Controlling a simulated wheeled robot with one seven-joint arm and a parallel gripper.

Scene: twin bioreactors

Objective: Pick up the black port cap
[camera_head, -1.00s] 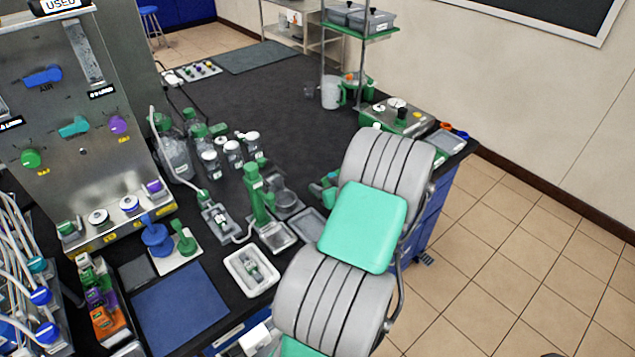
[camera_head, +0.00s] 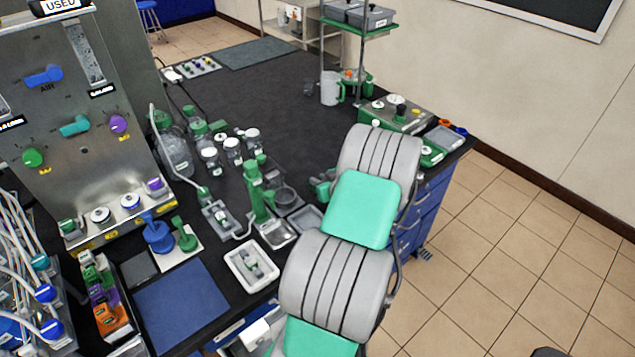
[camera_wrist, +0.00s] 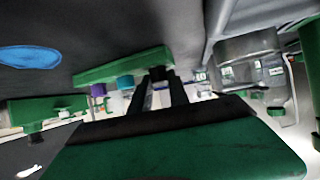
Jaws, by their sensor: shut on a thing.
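In the wrist view my gripper (camera_wrist: 164,92) shows as two dark fingers reaching away from the green wrist body. The fingers are close together. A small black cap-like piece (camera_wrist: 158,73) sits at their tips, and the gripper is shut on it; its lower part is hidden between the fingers. A purple cap (camera_wrist: 98,90) and a teal cap (camera_wrist: 125,82) stand in a row to its left, under a green bar (camera_wrist: 122,66). In the head view my grey and teal arm covers the front right of the bench, and the gripper cannot be made out there.
A grey and green box with a black knob (camera_head: 400,109) stands at the bench's right end. Several bottles (camera_head: 231,150), a green stand (camera_head: 256,190) and a white tray (camera_head: 250,264) stand left of my arm.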

